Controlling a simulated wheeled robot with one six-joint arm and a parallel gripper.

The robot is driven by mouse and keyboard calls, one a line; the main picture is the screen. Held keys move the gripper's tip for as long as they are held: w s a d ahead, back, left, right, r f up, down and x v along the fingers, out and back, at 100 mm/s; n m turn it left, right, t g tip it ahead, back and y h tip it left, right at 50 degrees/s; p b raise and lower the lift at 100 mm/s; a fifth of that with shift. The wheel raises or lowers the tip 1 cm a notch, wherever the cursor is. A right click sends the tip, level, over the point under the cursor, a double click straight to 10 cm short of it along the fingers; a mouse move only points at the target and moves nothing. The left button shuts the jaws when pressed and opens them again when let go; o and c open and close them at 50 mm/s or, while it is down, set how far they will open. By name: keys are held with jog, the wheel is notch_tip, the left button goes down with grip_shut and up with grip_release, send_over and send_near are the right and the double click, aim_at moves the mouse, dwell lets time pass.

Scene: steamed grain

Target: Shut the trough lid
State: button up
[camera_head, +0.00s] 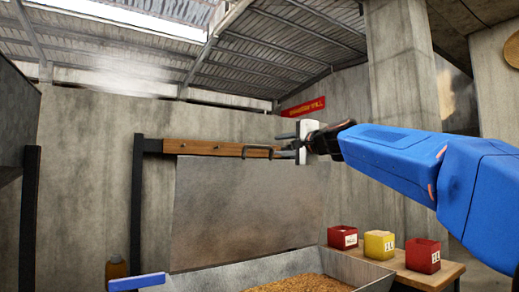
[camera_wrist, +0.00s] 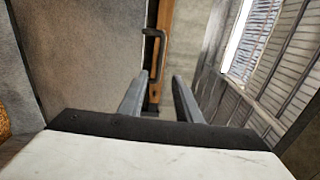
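The trough lid (camera_head: 245,205) is a large grey metal panel standing raised behind the trough (camera_head: 215,281), which holds yellow-brown grain. A wooden bar (camera_head: 205,147) runs along the lid's top edge and carries a dark metal handle (camera_head: 258,147). My gripper (camera_head: 284,145) is at the bar's right end, just right of the handle, with its fingers pointing left. The handle (camera_wrist: 153,50) shows beyond the fingertips, slightly left of centre, and I see no clear contact. Grain shows at that view's left edge.
A wooden bench (camera_head: 420,275) at the right bears a red box (camera_head: 342,237), a yellow box (camera_head: 379,244) and another red box (camera_head: 422,255). A dark post (camera_head: 137,215) stands left of the lid. A brown bottle (camera_head: 117,269) is at the lower left.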

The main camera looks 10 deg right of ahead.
aim_at(260, 147)
jog(key=x, duration=1.4)
jog(key=shift+w+a, duration=0.15)
jog(key=shift+w, duration=0.15)
grip_shut()
